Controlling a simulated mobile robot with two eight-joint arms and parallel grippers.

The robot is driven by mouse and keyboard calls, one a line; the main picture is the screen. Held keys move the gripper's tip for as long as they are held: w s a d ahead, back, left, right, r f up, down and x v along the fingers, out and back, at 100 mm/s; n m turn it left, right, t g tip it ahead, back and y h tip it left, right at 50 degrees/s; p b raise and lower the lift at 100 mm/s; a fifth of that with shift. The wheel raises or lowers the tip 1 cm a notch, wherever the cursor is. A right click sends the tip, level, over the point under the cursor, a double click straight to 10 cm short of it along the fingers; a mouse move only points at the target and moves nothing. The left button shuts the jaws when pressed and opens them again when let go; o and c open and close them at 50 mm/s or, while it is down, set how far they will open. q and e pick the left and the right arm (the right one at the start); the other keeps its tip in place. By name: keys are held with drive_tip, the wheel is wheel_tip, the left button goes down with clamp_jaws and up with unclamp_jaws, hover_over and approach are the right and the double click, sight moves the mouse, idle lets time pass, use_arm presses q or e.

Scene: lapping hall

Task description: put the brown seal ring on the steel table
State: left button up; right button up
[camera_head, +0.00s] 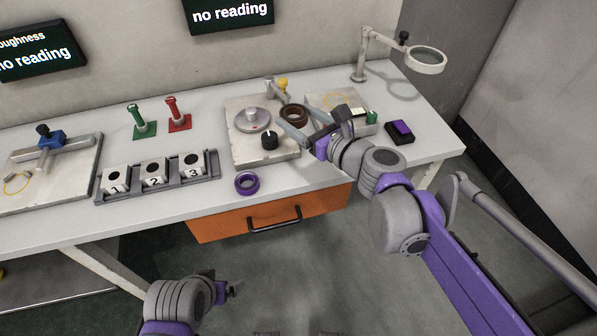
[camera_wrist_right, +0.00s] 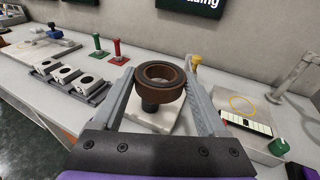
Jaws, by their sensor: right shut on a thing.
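The brown seal ring (camera_head: 294,115) is held between the fingers of my right gripper (camera_head: 296,122), above the bench. In the right wrist view the ring (camera_wrist_right: 162,82) sits between both finger ends, its opening facing up. The round steel table (camera_head: 253,119) is on a pale plate left of the ring, with a small raised centre. The ring is apart from it in the head view. In the right wrist view the ring hides most of what lies behind it. My left gripper (camera_head: 230,290) is low in front of the bench, its fingers too small to read.
A black knob (camera_head: 269,141) stands on the plate by the steel table. A purple ring (camera_head: 246,183) lies on the bench in front. Numbered blocks (camera_head: 153,173) stand left. A yellow-topped post (camera_head: 281,85) is behind. A purple-topped black box (camera_head: 400,131) lies right.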

use_arm(q)
wheel_tip(320, 180, down, 6)
drive_tip(key=b, duration=0.4)
drive_tip(key=shift+w+f+b, duration=0.2)
drive_tip(key=shift+w+b, duration=0.05)
drive_tip(key=shift+b, duration=0.15)
use_arm(e)
wheel_tip(320, 180, down, 18)
drive_tip(key=shift+r, duration=0.25)
drive_tip(key=shift+f, duration=0.15)
use_arm(q)
drive_tip(key=shift+f, duration=0.15)
use_arm(e)
drive_tip(key=o, duration=1.3)
